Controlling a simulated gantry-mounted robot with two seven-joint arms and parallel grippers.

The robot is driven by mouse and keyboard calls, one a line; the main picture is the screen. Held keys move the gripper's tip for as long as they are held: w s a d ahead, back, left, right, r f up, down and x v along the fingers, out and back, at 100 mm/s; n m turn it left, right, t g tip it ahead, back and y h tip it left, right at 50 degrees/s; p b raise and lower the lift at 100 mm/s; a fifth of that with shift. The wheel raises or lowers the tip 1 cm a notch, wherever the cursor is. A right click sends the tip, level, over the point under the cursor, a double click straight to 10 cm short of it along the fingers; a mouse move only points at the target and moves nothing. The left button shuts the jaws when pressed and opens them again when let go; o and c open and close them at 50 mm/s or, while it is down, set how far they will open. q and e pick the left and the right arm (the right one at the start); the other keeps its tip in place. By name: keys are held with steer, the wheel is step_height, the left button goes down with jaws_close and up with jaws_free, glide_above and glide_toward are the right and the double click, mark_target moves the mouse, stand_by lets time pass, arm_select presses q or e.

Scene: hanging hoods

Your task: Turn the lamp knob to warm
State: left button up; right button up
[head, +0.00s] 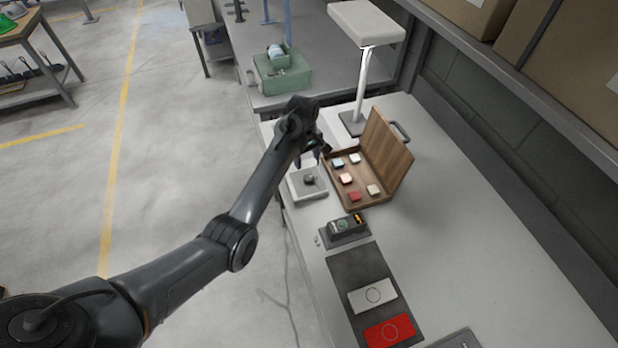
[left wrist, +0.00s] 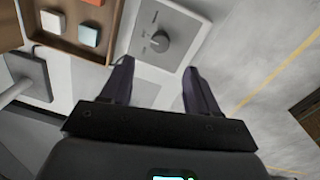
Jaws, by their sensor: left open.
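The lamp knob (head: 309,179) is a dark round dial on a light grey square box near the bench's front edge in the head view. In the left wrist view the knob (left wrist: 159,41) has markings beside it, too small to read. My left gripper (head: 318,160) is above and just behind the box in the head view. In the left wrist view my left gripper (left wrist: 157,78) is open, its two fingers apart, with the knob beyond the fingertips and roughly between them. The gripper looks empty and apart from the knob. The lamp (head: 367,22) has a pale rectangular head on a white post. My right gripper is not in view.
An open wooden case (head: 347,190) with several coloured blocks stands right beside the knob box. A small dark device (head: 343,228) and a dark mat (head: 351,268) with a white and a red card lie nearer. The right part of the bench (head: 470,230) is clear.

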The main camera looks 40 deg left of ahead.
mark_target(308, 177)
arm_select(q)
step_height(308, 177, down, 10)
steer(key=shift+w+d+r+b, duration=0.15)
steer(key=shift+r+b, duration=0.05)
steer(key=shift+b, duration=0.35)
steer(key=shift+c, duration=0.3)
steer(key=c, duration=1)
